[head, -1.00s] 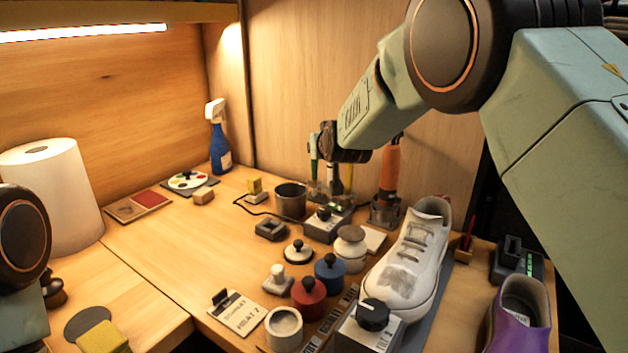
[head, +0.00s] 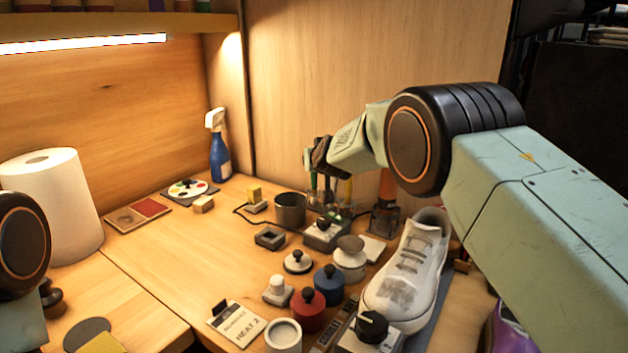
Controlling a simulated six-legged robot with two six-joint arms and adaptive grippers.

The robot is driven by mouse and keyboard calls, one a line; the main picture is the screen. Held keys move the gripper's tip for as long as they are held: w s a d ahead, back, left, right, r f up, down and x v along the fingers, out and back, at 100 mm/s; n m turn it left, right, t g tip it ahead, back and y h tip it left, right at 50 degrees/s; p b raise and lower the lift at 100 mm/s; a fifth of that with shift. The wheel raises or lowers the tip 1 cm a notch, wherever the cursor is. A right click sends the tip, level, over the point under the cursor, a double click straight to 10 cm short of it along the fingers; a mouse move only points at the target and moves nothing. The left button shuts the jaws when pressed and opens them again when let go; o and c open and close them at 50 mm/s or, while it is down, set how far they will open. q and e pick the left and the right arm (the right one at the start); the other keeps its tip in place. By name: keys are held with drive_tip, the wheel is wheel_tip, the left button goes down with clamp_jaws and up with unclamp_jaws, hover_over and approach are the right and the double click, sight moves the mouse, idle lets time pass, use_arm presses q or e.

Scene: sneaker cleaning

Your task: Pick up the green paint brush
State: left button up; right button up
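The green paint brush (head: 313,184) stands upright among several brushes at the back of the table, with its top close to my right gripper. My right gripper (head: 314,156) comes in from the right and is small and dark here. Its fingers are at the top of the brush group, and I cannot tell whether they touch or enclose the green handle. Only part of my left arm shows at the left edge; its gripper is out of view.
A white sneaker (head: 405,272) lies below my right arm.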

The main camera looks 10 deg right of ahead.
drive_tip(key=shift+w+f, duration=0.1)
drive_tip(key=shift+f, duration=0.05)
drive_tip(key=shift+c, duration=0.2)
drive_tip(key=shift+c, duration=0.6)
clamp_jaws()
